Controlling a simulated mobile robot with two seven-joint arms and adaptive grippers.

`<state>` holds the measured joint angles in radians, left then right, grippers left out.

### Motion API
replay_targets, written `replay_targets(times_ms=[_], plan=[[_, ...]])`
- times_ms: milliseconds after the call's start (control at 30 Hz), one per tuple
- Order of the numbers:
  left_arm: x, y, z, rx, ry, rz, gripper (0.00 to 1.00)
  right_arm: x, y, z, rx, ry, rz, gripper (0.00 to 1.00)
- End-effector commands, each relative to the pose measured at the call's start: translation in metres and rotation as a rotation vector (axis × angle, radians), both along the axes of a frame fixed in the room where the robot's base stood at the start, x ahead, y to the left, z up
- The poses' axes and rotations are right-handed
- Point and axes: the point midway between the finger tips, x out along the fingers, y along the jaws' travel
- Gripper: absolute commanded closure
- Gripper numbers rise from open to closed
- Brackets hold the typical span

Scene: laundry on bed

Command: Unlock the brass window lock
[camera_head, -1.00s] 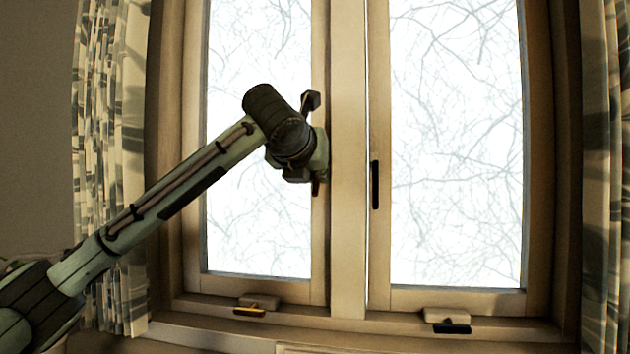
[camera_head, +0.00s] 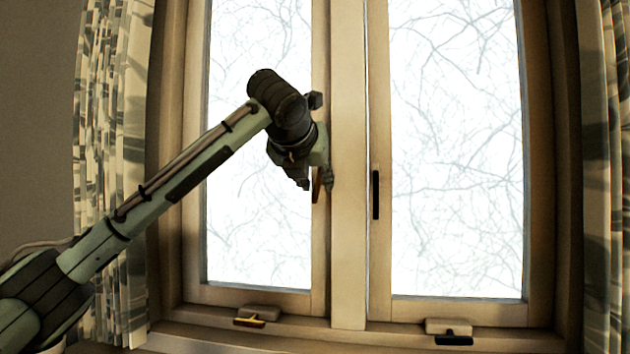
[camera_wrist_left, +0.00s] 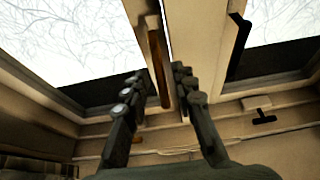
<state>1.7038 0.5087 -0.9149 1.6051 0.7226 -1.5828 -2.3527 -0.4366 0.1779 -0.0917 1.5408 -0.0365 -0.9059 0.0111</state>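The brass window lock (camera_head: 316,186) is a slim upright lever on the right stile of the left window sash. In the left wrist view the lock lever (camera_wrist_left: 160,68) hangs down between the two fingers. My left gripper (camera_head: 317,181) is at the lock, pointing down, with its fingers on either side of the lever. In the left wrist view the fingers of my left gripper (camera_wrist_left: 155,82) are apart, with a visible gap to the lever; I cannot tell whether either touches it. The gripper hides part of the lock in the head view. My right gripper is not in view.
A dark lever (camera_head: 376,194) is on the right sash, across the centre post (camera_head: 348,200). A brass-coloured crank (camera_head: 249,321) and a black crank (camera_head: 453,340) sit on the lower frame. Patterned curtains (camera_head: 112,150) hang at both sides.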

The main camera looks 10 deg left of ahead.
Motion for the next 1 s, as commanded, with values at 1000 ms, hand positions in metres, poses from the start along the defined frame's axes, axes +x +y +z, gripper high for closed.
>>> replay_targets(times_ms=[1000], plan=[[-0.105,-0.001,0.046,0.0,-0.002,0.0,0.69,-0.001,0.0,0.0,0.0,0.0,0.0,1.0]])
